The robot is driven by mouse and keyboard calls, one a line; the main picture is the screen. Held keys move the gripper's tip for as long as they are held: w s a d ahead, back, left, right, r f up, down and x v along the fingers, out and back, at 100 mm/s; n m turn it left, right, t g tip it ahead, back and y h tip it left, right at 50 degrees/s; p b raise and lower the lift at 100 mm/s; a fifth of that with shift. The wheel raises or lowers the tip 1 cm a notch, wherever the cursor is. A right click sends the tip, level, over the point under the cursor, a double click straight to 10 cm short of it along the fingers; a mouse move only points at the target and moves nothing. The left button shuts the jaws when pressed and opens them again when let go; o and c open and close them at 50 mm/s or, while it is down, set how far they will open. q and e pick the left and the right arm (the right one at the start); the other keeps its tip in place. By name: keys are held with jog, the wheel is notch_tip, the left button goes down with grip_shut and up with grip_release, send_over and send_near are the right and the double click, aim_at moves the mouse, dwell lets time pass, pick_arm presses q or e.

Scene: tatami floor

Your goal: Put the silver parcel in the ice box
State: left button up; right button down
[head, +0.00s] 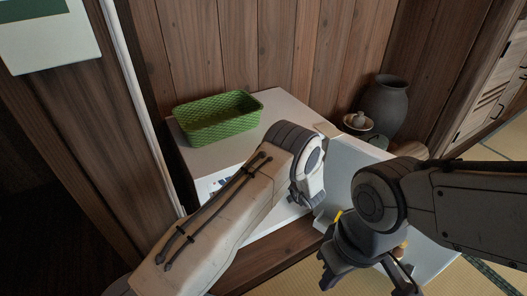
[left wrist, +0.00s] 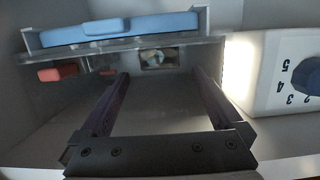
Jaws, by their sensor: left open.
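My left arm reaches into the open front of a white refrigerator (head: 285,108) in the head view, and its gripper is hidden there. In the left wrist view my left gripper (left wrist: 160,75) is open, with nothing between its fingers. A small grey-silver thing (left wrist: 158,58) shows beyond the fingertips; it may be the silver parcel, but it is too dim to be sure. A blue tray-like piece (left wrist: 120,27) lies above it; I cannot tell whether this belongs to the ice box. My right gripper (head: 365,276) is open and empty in front of the refrigerator door.
A red thing (left wrist: 63,73) is at the left inside the refrigerator. A numbered dial (left wrist: 298,78) stands at the right. A green basket (head: 217,118) sits on the refrigerator top. A dark vase (head: 384,106) stands behind the open door (head: 350,160).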

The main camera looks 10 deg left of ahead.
pick_arm(q)
jog(key=p+v, duration=0.1)
jog(key=v, duration=0.4)
jog(key=shift+s+d, duration=0.15)
jog(key=shift+s, duration=0.05)
